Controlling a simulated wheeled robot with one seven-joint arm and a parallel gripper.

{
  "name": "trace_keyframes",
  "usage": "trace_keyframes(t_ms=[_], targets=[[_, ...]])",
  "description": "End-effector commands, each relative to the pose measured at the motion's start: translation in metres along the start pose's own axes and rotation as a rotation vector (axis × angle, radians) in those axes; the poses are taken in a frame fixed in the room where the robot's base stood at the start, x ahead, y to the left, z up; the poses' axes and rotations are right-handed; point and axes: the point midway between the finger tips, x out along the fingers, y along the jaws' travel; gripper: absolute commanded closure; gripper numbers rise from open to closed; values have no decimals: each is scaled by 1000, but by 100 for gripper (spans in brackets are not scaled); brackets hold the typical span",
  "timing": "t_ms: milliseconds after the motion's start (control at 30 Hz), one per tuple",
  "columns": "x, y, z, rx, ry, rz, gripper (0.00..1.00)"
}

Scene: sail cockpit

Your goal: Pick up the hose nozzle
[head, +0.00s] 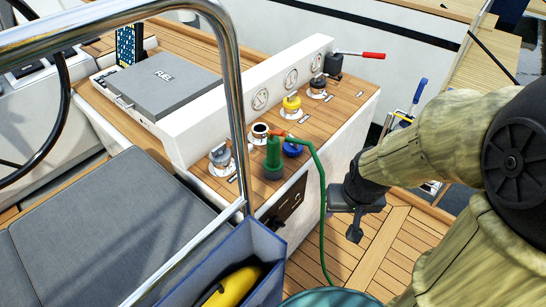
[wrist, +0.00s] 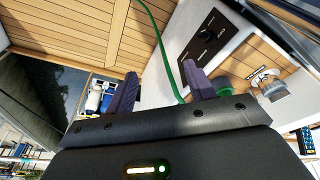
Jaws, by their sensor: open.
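The hose nozzle (head: 273,158) is green with an orange lever on top and stands upright near the front corner of the teak-topped console. A green hose (head: 321,190) runs from its top over the console's edge and down to the deck. My gripper (head: 346,216) is to the right of the nozzle, past the console's end, apart from it. In the wrist view my gripper (wrist: 160,90) has its two fingers spread with nothing held. The hose (wrist: 164,55) crosses between them in the picture, and the green nozzle (wrist: 235,86) shows partly behind the right finger.
Blue (head: 292,148), yellow (head: 291,104) and black (head: 318,83) caps stand on the console (head: 345,95) near the nozzle. A red-handled lever (head: 358,54) is at its far end. A steel rail (head: 232,80) and a blue bin (head: 262,242) stand in front.

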Motion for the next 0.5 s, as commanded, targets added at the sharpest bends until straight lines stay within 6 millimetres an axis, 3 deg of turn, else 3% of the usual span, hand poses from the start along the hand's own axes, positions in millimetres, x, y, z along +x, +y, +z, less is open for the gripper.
trace_keyframes(t_ms=[167,500], targets=[[15,-8,-16,-17,57,-10,35],[73,-55,-92,-97,375,-64,35]])
